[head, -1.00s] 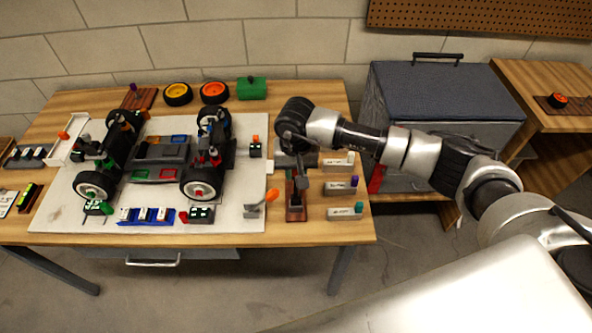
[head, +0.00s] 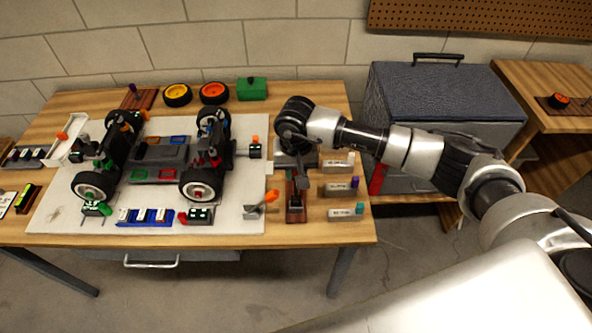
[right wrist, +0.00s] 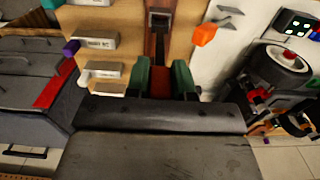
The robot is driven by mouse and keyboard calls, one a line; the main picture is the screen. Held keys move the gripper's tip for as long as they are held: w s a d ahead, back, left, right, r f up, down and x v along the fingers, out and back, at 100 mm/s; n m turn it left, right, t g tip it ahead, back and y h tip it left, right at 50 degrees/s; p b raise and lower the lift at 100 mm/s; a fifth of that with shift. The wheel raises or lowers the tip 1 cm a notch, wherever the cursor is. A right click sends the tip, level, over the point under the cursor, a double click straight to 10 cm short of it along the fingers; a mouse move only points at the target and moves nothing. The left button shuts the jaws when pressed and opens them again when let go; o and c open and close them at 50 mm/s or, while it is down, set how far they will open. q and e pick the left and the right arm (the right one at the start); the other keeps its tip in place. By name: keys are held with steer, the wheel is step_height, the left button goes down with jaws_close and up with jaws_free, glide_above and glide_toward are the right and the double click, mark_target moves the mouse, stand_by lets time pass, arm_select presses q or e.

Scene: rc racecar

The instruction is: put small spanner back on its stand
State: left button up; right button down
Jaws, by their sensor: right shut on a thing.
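My right gripper (head: 301,180) points down over a narrow brown wooden stand (head: 296,214) near the right end of the table. A dark upright metal part (head: 295,201) shows on the stand. In the right wrist view the green-sided fingers of my right gripper (right wrist: 160,83) are shut on a narrow red-brown thing (right wrist: 160,82), which looks like the small spanner's handle. The rest of the spanner is not clear, and I cannot tell whether it touches the stand. The stand (right wrist: 161,42) lies just beyond the fingertips there. My left gripper is not in view.
The car chassis (head: 160,155) sits on a white board (head: 60,215). A grey cabinet (head: 445,90) is beyond the table's right edge.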

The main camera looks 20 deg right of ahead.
stand_by(0.4)
steer(key=shift+b, duration=0.4)
steer(key=shift+f+b, duration=1.95)
steer(key=shift+b, duration=0.2)
steer(key=c, duration=0.9)
jaws_free()
step_height(320, 180, up, 11)
steer(key=shift+f+b, duration=0.1)
steer(key=shift+b, duration=0.9)
